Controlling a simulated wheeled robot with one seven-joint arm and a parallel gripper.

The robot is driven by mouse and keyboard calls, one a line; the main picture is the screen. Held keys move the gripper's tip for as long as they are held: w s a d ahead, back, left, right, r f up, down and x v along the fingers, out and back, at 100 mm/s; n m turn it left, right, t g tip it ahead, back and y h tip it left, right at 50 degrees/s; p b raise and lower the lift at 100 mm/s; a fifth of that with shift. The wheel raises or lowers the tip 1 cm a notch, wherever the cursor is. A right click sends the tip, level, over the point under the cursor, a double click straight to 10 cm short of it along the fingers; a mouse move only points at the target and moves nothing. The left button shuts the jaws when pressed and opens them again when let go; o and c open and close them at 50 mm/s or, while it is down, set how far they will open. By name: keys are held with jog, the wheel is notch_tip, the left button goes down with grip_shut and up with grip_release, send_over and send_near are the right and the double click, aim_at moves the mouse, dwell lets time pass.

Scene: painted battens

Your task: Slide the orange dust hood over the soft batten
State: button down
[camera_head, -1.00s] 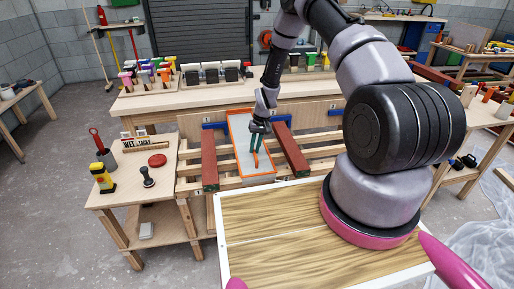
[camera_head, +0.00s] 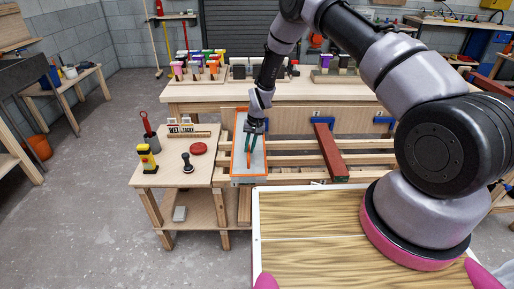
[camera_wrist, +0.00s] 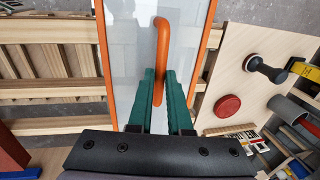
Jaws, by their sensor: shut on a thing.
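The dust hood (camera_head: 239,166) is a pale panel with an orange rim and an orange bar handle. It lies at the left end of the slatted rack, and its panel (camera_wrist: 130,50) fills the middle of the wrist view. My gripper (camera_head: 251,139) is shut on the handle; its green fingers (camera_wrist: 159,88) close around the bar in the wrist view. One dark red batten (camera_head: 329,152) lies uncovered on the rack, right of the hood. The place of the other red batten is hidden by the hood. I cannot tell which batten is soft, or whether the hood rests down.
A small side table (camera_head: 160,178) stands left of the hood, holding a red disc (camera_head: 198,148), a black-handled stamp (camera_head: 187,162), a yellow bottle (camera_head: 147,157) and a "WET" and "TACKY" sign (camera_head: 188,131). Blue clamps (camera_head: 323,118) sit along the rack's back. Open slats lie between hood and batten.

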jog(key=shift+a+r, duration=0.1)
jog(key=shift+a, duration=0.25)
jog(key=c, duration=0.8)
grip_release()
jog(key=shift+c, duration=0.2)
jog(key=shift+d, duration=0.1)
jog(key=shift+r, duration=0.3)
notch_tip(320, 180, up, 10)
jog(key=d, duration=0.2)
